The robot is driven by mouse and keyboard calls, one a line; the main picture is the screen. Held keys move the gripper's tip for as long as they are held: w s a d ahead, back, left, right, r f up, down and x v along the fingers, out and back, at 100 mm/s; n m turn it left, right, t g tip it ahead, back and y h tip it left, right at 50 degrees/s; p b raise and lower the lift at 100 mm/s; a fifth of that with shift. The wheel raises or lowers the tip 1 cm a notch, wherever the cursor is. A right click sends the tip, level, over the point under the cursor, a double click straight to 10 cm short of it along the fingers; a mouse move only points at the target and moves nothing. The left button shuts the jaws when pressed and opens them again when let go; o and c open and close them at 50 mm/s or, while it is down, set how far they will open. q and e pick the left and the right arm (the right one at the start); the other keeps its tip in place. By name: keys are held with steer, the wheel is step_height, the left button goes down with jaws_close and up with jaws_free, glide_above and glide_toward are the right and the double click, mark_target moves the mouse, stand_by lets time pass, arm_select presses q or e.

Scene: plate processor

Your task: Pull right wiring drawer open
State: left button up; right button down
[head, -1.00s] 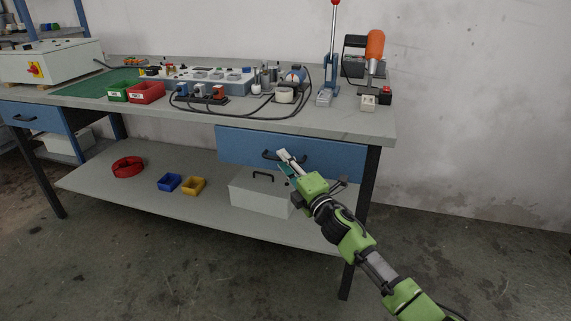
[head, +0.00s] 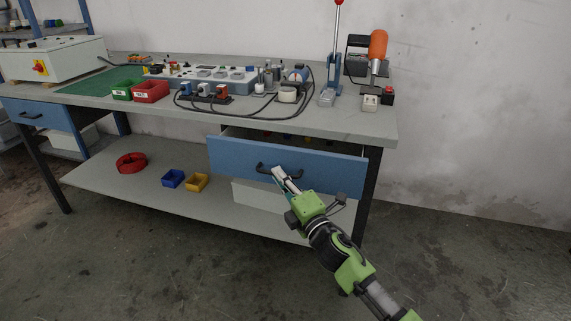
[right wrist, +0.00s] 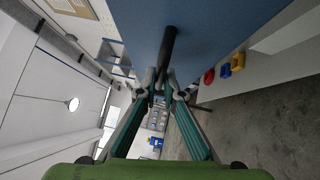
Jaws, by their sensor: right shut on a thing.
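The right wiring drawer (head: 235,158) is a blue-fronted drawer under the right end of the workbench. It stands partly open, with a dark gap and some small items showing above its front. Its black bar handle (head: 264,168) is at the middle of the front. My right gripper (head: 279,174) is shut on the handle. In the right wrist view, the dark handle (right wrist: 168,48) runs up from between the fingertips (right wrist: 162,88), close to the blue drawer front (right wrist: 215,30). My left gripper is not in view.
The workbench top (head: 330,122) holds red and green bins, a power strip with cables, and a lever press. The floor in front is clear.

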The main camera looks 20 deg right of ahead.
steer(key=s+a, duration=0.5)
steer(key=s, duration=0.3)
steer(key=s+a, duration=0.6)
steer(key=s, duration=0.3)
steer(key=shift+a+p, duration=0.3)
steer(key=shift+p, duration=0.1)
steer(key=shift+s, duration=0.1)
steer(key=c, duration=2.2)
jaws_free()
steer(key=shift+o, duration=0.2)
steer(key=v, duration=1.2)
